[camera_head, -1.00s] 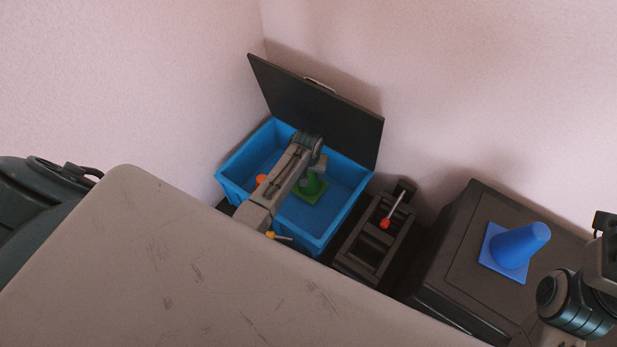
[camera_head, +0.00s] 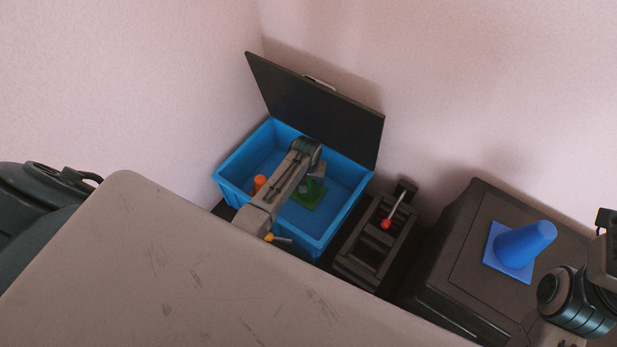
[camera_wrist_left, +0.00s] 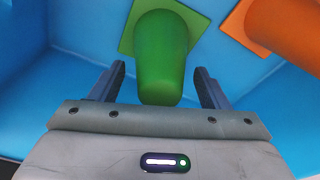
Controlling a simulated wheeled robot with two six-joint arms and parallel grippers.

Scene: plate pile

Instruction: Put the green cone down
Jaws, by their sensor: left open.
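The green cone (camera_head: 309,196) stands inside the blue bin (camera_head: 340,222), its square base apparently on the floor of the bin. My left gripper (camera_head: 315,172) reaches down into the bin over the cone and partly hides it. In the left wrist view the two fingers (camera_wrist_left: 160,72) are apart, one on each side of the cone's narrow end. There are gaps between the fingers and the green cone (camera_wrist_left: 162,45). An orange cone (camera_wrist_left: 285,28) is beside it in the bin; it also shows in the head view (camera_head: 260,183), partly hidden by my arm.
The bin's dark lid (camera_head: 315,110) stands open at the back. A dark frame with a red-knobbed lever (camera_head: 386,224) stands right of the bin. A blue cone (camera_head: 525,245) stands on a dark box (camera_head: 455,270) farther right. My right arm shows at the right edge.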

